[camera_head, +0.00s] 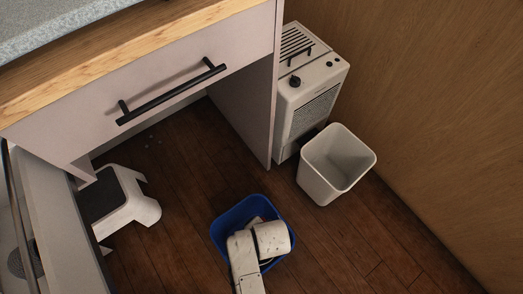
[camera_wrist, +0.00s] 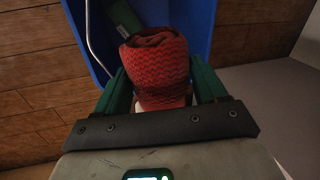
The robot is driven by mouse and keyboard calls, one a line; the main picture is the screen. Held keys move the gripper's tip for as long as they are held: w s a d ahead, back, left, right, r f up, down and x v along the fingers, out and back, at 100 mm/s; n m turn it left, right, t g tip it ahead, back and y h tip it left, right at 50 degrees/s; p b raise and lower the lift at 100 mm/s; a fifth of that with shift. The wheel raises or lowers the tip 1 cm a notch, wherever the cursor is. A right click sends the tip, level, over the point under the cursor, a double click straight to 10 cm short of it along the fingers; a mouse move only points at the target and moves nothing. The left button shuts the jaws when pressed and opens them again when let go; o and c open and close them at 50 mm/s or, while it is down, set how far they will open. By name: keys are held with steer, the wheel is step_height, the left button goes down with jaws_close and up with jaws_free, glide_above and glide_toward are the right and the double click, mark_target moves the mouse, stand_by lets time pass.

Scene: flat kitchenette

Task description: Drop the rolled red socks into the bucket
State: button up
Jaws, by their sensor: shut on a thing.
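The rolled red socks (camera_wrist: 155,65), with a zigzag knit pattern, are between the green fingers of my gripper (camera_wrist: 160,82) in the wrist view. My gripper is shut on them. The blue bucket (camera_wrist: 201,28) is behind and beneath the socks in that view, with a thin metal handle (camera_wrist: 91,38) at its left. In the head view the blue bucket (camera_head: 226,222) stands on the floor at lower centre, and my arm covers much of it. The socks and my fingers are hidden there.
A white bin (camera_head: 318,182) stands right of the bucket, beside a heater (camera_head: 310,85) at the wall. A step stool (camera_head: 135,205) is at the left by the counter (camera_head: 165,85). A dark green thing (camera_wrist: 122,17) shows inside the bucket. Wooden floor lies clear around it.

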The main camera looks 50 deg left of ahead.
steer(key=shift+a+f, duration=0.2)
steer(key=shift+f, duration=0.1)
steer(key=b+x, duration=0.2)
steer(key=b, duration=0.1)
steer(key=d+b+x, duration=0.1)
steer(key=b+x, duration=0.2)
steer(key=shift+d+f, duration=0.15)
steer(key=shift+f, duration=0.15)
steer(key=o, duration=1.1)
steer(key=shift+r, duration=0.1)
steer(key=p+v, duration=0.5)
steer(key=v, duration=0.5)
steer(key=shift+d+r, duration=0.15)
steer(key=shift+r, duration=0.1)
